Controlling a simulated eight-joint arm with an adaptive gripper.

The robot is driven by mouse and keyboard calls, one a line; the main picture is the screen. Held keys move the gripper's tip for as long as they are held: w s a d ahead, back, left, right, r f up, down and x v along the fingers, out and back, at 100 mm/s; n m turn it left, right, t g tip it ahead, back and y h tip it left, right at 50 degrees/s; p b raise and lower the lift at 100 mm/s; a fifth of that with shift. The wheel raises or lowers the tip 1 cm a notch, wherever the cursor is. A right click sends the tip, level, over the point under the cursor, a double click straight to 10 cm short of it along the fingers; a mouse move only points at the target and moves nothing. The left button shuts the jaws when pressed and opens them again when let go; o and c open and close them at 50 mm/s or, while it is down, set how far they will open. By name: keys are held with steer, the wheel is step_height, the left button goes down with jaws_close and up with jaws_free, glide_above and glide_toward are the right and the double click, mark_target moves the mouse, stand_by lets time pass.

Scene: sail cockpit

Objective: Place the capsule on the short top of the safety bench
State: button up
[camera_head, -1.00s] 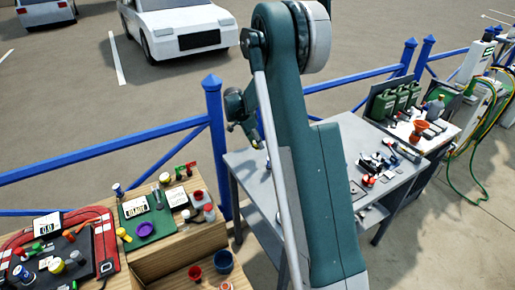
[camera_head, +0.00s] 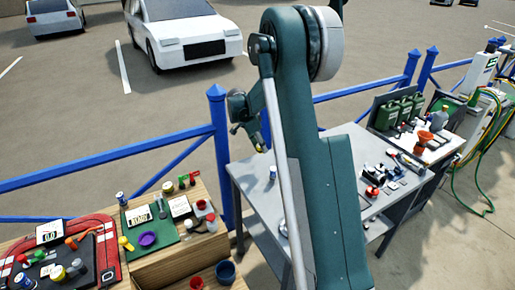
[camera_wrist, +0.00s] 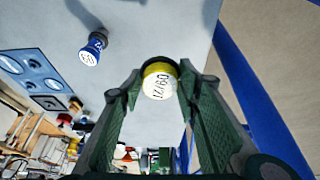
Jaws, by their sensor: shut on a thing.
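My gripper (camera_wrist: 158,90) is shut on a small capsule (camera_wrist: 158,84) with a yellow rim and a white end marked with dark figures, in the wrist view. The capsule sits between the two green fingers. Behind it is the light grey top of a bench (camera_wrist: 150,30). In the head view the grey bench (camera_head: 252,183) stands at the middle, partly hidden by my arm. My fingers and the held capsule are not clear there. I cannot tell whether the capsule touches the bench.
A blue can-shaped piece (camera_wrist: 93,48) stands on the grey top, left of the capsule; a blue panel (camera_wrist: 32,72) lies further left. In the head view, a wooden bench (camera_head: 190,250) with small items stands left, and a blue railing (camera_head: 217,130) runs behind.

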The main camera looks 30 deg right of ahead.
steer(key=w+a+n+t, duration=0.1)
steer(key=w+a+n, duration=0.15)
steer(key=a, duration=1.05)
steer(key=w+a+n, duration=0.1)
steer(key=w+a, duration=0.3)
steer(key=a, duration=0.9)
steer(key=s+a+n+t+y, duration=0.1)
steer(key=a+n, duration=0.2)
steer(key=a, duration=2.5)
steer(key=shift+s+a+r+n+t, duration=0.15)
steer(key=shift+s+n+t, duration=0.05)
steer(key=shift+n+t, duration=0.15)
steer(key=shift+f, duration=3.15)
steer(key=shift+f, duration=1.85)
steer(key=shift+f, duration=0.15)
